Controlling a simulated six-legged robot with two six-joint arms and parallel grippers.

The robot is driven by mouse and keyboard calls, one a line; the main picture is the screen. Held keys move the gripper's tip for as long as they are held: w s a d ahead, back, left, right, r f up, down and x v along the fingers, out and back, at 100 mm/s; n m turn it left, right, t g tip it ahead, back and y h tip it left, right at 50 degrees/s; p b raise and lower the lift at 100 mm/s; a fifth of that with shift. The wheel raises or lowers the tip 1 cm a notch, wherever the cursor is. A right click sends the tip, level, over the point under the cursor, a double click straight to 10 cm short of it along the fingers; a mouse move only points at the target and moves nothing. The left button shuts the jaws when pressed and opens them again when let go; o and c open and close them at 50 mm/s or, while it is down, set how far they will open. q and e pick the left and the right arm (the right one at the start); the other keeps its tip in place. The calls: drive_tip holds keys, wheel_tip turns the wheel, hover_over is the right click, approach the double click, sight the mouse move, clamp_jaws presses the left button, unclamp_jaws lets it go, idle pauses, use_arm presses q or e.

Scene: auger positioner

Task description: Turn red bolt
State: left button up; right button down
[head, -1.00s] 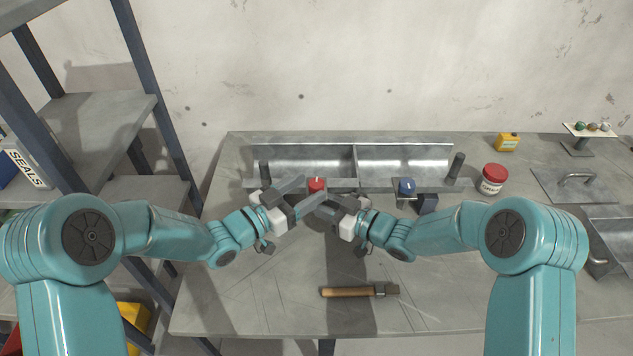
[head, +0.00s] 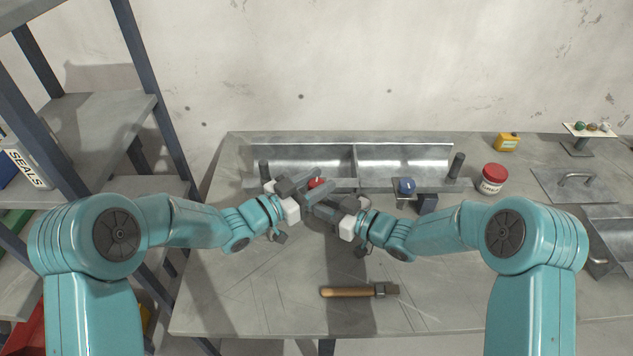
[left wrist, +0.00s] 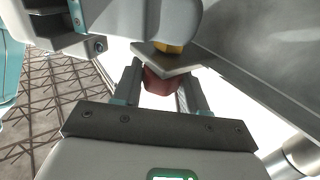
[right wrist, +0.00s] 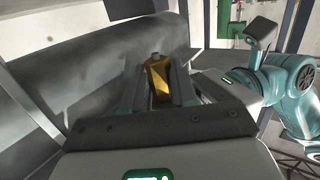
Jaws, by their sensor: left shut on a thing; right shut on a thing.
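The red bolt (head: 316,183) sits at the front edge of the grey metal trough (head: 405,160), left of its middle. My left gripper (head: 319,177) is shut on it; in the left wrist view the red head (left wrist: 157,84) lies between the two fingers. My right gripper (head: 310,188) reaches the same spot from the right, just in front of the bolt. In the right wrist view it is shut on a brass-yellow part (right wrist: 158,80). In the head view the fingers hide that part and the bolt's lower side. A blue bolt (head: 407,186) stands to the right on the same edge.
A hammer (head: 350,292) lies on the bench (head: 250,300) in front of my grippers. A red-lidded jar (head: 493,180), a yellow box (head: 507,143) and a handled plate (head: 580,186) are to the right. Shelves (head: 95,125) stand left. The bench's front middle is mostly clear.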

use_arm(q)
drive_tip(key=shift+m+g+h, duration=1)
drive_tip(key=shift+m+g, duration=0.3)
drive_tip(key=shift+g, duration=0.3)
drive_tip(key=o, duration=1)
drive_tip(key=shift+c, duration=0.2)
drive_tip(key=v, duration=1.2)
drive_tip(key=shift+r, duration=0.1)
